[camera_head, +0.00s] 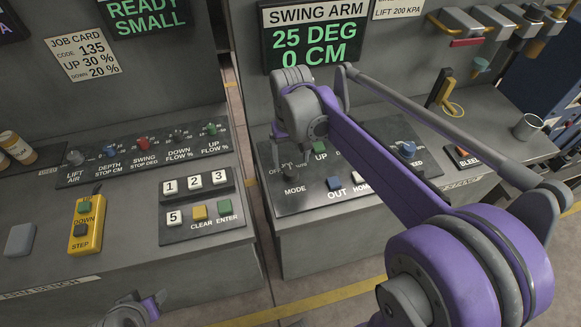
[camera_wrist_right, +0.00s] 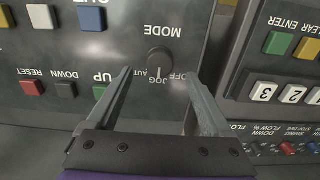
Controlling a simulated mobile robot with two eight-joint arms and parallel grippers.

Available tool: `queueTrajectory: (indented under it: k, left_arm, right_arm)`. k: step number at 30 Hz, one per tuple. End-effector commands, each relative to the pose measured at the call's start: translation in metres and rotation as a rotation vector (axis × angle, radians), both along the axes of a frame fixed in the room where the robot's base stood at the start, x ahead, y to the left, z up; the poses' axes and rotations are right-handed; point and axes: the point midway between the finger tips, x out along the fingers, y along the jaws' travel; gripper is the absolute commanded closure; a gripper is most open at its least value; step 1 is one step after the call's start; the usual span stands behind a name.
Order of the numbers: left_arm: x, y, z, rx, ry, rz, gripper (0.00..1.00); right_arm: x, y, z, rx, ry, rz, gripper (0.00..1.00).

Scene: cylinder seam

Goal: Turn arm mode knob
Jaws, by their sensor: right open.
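The mode knob (camera_wrist_right: 158,62) is a dark round knob with labels OFF, JOG and AUTO around it and MODE beside it. It sits on the dark arm control panel (camera_head: 330,198). No contact is visible. Part of my left arm's end (camera_head: 135,312) shows at the bottom edge; its fingers are not clear.
On the same panel are a green UP button (camera_head: 320,149), a blue OUT button (camera_head: 334,183) and a blue speed knob (camera_head: 407,149). A keypad (camera_head: 200,205) and a yellow pendant (camera_head: 87,225) lie on the left bench. A gap separates the benches. The screen (camera_head: 312,45) reads 25 DEG, 0 CM.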

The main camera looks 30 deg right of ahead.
Motion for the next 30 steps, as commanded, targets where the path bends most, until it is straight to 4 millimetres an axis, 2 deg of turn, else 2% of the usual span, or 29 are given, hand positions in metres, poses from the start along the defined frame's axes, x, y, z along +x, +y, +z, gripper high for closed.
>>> queueTrajectory:
  k: [3,9,20,30]
  left_arm:
    - [-0.001,0.0,-0.002,0.0,0.002,0.0,0.5]
    - [-0.001,0.0,-0.004,0.0,0.003,0.0,0.5]
    - [-0.001,0.0,-0.004,0.0,0.003,0.0,0.5]
    - [-0.001,0.0,-0.004,0.0,0.003,0.0,0.5]
  right_arm:
    - [0.0,0.0,-0.023,0.0,0.0,0.0,0.15]
    - [0.0,0.0,-0.045,0.0,0.0,0.001,0.15]
    - [0.0,0.0,-0.05,0.0,-0.001,0.001,0.15]
    - [0.0,0.0,-0.05,0.0,-0.001,0.0,0.75]
